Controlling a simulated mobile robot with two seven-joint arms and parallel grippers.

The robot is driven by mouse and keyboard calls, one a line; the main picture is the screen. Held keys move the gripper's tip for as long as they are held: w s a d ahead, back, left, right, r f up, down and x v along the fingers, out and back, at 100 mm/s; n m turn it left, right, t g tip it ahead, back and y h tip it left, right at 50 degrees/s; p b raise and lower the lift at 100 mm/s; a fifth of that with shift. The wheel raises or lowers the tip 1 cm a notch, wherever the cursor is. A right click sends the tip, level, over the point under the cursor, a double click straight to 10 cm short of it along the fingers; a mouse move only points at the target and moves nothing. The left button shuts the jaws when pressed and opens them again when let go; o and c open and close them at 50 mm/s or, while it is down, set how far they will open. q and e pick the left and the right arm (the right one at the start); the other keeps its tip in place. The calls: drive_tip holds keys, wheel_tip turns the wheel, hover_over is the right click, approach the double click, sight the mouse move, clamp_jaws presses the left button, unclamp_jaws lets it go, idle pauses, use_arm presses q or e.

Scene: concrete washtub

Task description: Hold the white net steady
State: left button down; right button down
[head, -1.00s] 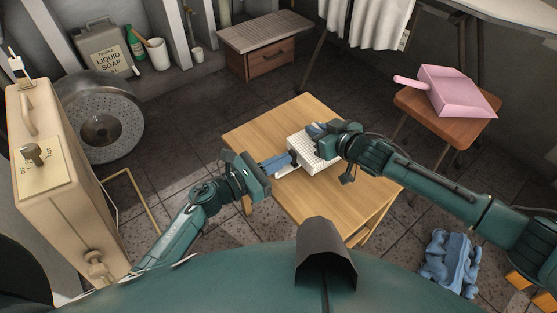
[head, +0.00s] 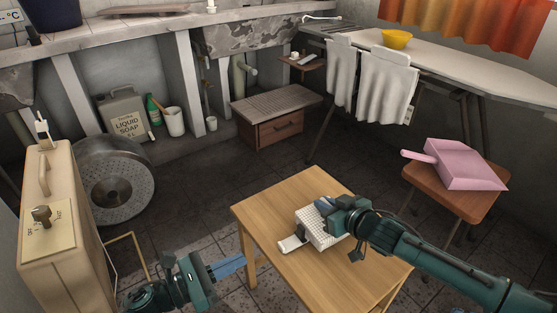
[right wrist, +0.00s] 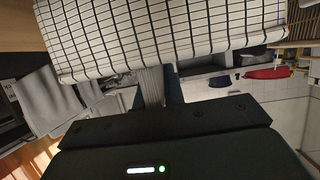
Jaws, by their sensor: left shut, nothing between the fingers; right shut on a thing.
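The white net (head: 311,228), a white block-like thing with a dark grid, is at the middle of the wooden table (head: 280,205). My right gripper (head: 326,206) is shut on it from the right. In the right wrist view the net (right wrist: 160,35) spans the top, and the fingers (right wrist: 163,85) reach up to its lower edge; their tips are hidden. My left gripper (head: 240,263) is shut and empty, off the table's left edge and apart from the net. A small white flat thing (head: 292,244) lies left of the net; I cannot tell whether they touch.
A pink dustpan (head: 462,168) lies on a brown stool (head: 450,200) at the right. A beige box with a knob (head: 50,210) stands at the left, near a round metal drum (head: 115,185). The table's far left part is bare. Dark tiled floor lies open behind it.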

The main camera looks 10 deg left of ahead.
drive_tip(key=c, duration=1.4)
unclamp_jaws()
drive_tip(key=shift+v, duration=3.5)
